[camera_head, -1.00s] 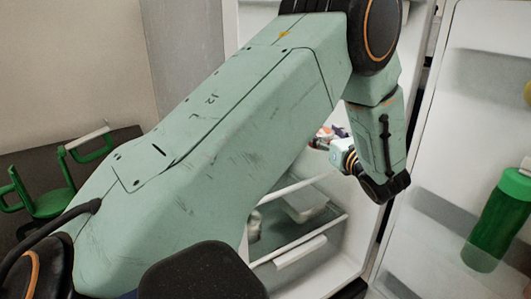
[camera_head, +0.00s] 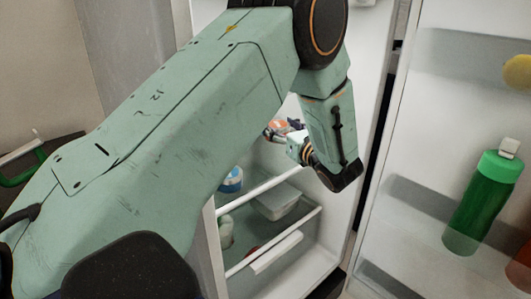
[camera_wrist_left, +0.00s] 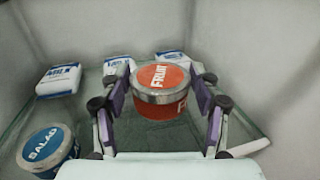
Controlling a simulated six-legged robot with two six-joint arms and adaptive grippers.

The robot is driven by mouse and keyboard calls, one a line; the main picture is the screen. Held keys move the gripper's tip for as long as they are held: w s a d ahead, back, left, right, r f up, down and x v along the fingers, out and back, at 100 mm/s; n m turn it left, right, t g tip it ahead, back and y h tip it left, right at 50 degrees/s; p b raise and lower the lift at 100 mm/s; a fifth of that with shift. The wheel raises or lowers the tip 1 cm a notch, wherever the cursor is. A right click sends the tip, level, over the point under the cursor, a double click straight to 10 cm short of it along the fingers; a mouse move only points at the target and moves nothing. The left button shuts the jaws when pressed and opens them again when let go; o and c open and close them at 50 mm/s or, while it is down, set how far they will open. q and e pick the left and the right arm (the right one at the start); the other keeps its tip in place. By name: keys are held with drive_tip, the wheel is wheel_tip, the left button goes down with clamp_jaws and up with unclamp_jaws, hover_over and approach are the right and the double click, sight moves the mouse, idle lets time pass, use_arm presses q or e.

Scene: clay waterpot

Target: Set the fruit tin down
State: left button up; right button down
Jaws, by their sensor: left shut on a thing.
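The fruit tin (camera_wrist_left: 162,88) is round, with an orange-red lid and side and a metal rim. In the left wrist view it sits upright between the purple-padded fingers of my left gripper (camera_wrist_left: 161,100), which is shut on it. The tin is over a glass shelf (camera_wrist_left: 110,130) inside the fridge; I cannot tell whether its base touches the glass. In the head view my left gripper (camera_head: 286,127) is small and partly hidden by my arm, with a bit of orange from the tin (camera_head: 277,125) showing. My right gripper is not in view.
A blue salad tin (camera_wrist_left: 47,148) stands at the shelf's left. White milk packs (camera_wrist_left: 58,80) lie at the left and back. Lower in the fridge is a clear container (camera_head: 283,203). The open door holds a green bottle (camera_head: 483,205) and a yellow item (camera_head: 518,72).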

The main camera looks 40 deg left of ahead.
use_arm(q)
wheel_tip(320, 180, down, 4)
drive_tip(key=shift+r+b, duration=0.2)
drive_tip(key=shift+b, duration=0.35)
wheel_tip(320, 180, down, 4)
drive_tip(key=shift+r+b, duration=0.2)
drive_tip(key=shift+b, duration=0.7)
drive_tip(key=shift+f, duration=0.15)
drive_tip(key=o, duration=1.3)
